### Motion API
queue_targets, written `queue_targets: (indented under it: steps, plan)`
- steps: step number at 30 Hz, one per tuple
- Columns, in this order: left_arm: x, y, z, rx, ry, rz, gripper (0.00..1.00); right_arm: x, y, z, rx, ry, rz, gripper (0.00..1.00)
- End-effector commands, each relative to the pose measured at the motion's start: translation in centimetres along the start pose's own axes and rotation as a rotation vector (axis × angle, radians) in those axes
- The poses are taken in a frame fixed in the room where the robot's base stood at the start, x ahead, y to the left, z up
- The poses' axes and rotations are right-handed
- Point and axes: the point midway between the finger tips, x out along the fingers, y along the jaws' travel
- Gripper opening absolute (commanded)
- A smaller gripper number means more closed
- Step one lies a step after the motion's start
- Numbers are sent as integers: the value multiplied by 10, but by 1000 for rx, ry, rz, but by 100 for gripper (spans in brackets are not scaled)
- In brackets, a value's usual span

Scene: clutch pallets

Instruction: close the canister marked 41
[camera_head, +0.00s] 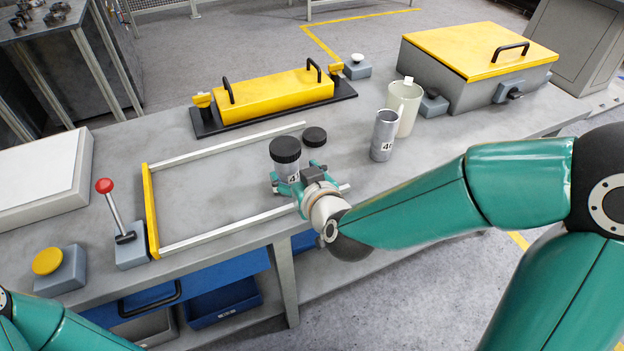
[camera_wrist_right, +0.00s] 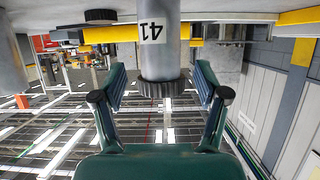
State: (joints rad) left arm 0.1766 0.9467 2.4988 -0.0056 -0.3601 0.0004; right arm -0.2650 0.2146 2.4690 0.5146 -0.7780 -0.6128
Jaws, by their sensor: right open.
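The canister marked 41 (camera_head: 288,171) is a grey metal cylinder standing upright on the bench; its label shows upside down in the right wrist view (camera_wrist_right: 172,50). A black ribbed lid (camera_head: 285,149) sits on its top, also seen in the right wrist view (camera_wrist_right: 163,89). I cannot tell whether it is tightened. My right gripper (camera_head: 298,178) is open, its fingers on either side of the canister near the top, with gaps to the lid in the right wrist view (camera_wrist_right: 160,82). My left gripper is out of view; only part of that arm shows.
A second black lid (camera_head: 314,136) lies on the bench just behind. An open metal canister (camera_head: 384,138) and a pale cup (camera_head: 405,108) stand to the right. A yellow-and-white frame (camera_head: 150,210) borders clear bench on the left. A yellow-topped block (camera_head: 265,98) sits behind.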

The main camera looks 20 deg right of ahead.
Motion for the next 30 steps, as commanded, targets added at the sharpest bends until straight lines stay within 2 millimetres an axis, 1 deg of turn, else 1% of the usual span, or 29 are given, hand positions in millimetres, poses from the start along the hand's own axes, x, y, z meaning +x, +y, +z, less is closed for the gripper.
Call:
queue_targets:
  steps: [1, 3, 4, 6, 12, 18, 30]
  plan:
    - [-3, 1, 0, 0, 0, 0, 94, -14, 0, -3, 1, 4, -2, 74]
    - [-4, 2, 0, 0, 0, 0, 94, -30, 0, -2, 0, 4, -2, 74]
    - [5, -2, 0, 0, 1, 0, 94, -30, 0, 2, 0, 7, 1, 74]
    - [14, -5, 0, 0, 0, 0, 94, -36, 0, 2, -1, 7, 6, 74]
    - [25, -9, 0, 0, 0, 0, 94, -50, 0, 2, 0, 3, 4, 74]
    - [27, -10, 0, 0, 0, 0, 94, -56, 0, 1, -1, -1, 1, 74]
    - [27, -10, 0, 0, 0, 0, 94, -56, 0, 0, 0, -1, 1, 74]
